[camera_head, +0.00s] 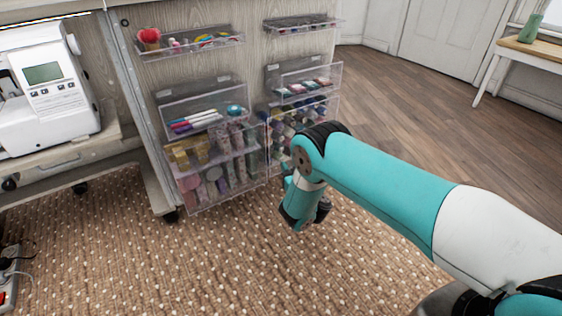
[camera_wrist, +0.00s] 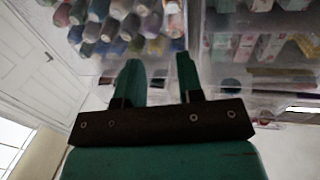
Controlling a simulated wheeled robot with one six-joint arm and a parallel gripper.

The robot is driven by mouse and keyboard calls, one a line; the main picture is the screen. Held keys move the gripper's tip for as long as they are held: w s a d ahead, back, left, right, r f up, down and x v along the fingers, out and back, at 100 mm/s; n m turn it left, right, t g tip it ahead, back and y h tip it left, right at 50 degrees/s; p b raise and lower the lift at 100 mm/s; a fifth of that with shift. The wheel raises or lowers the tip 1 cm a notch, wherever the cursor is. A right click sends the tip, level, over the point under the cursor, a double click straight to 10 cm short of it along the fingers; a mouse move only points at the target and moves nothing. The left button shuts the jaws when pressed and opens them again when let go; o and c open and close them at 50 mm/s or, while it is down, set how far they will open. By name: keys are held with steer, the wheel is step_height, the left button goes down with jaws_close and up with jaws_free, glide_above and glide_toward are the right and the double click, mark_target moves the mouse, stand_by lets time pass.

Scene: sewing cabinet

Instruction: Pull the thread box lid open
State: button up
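The thread box (camera_head: 282,122) is a clear box of coloured spools, low on the right side of the cabinet front. My arm hides part of it in the head view. In the wrist view its spools (camera_wrist: 118,22) fill the top left, beyond my fingers. I cannot make out the lid's edge or whether it stands ajar. My gripper (camera_wrist: 158,72) has its two teal fingers apart with nothing seen between them. They point toward the lower part of the spools; contact cannot be told. In the head view my fingers are mostly hidden behind the wrist.
A clear box of tubes and jars (camera_head: 218,170) adjoins on the left. A clear bin of small coloured items (camera_head: 308,84) sits just above the thread box. A sewing machine (camera_head: 45,90) stands at far left. The patterned rug (camera_head: 240,260) in front is clear.

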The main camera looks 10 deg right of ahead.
mark_target(281, 158)
steer(key=shift+w+a+r+b, duration=0.1)
steer(key=shift+w+a+b, duration=0.1)
steer(key=shift+w+b, duration=0.85)
steer(key=shift+w+a+b, duration=0.15)
steer(key=shift+w+b, duration=0.15)
steer(key=shift+w, duration=1.3)
steer(key=shift+w+a+r+b, duration=0.1)
steer(key=shift+w+a+b, duration=0.1)
steer(key=shift+w+b, duration=0.85)
steer(key=shift+w+p, duration=0.3)
steer(key=shift+p, duration=0.05)
jaws_close()
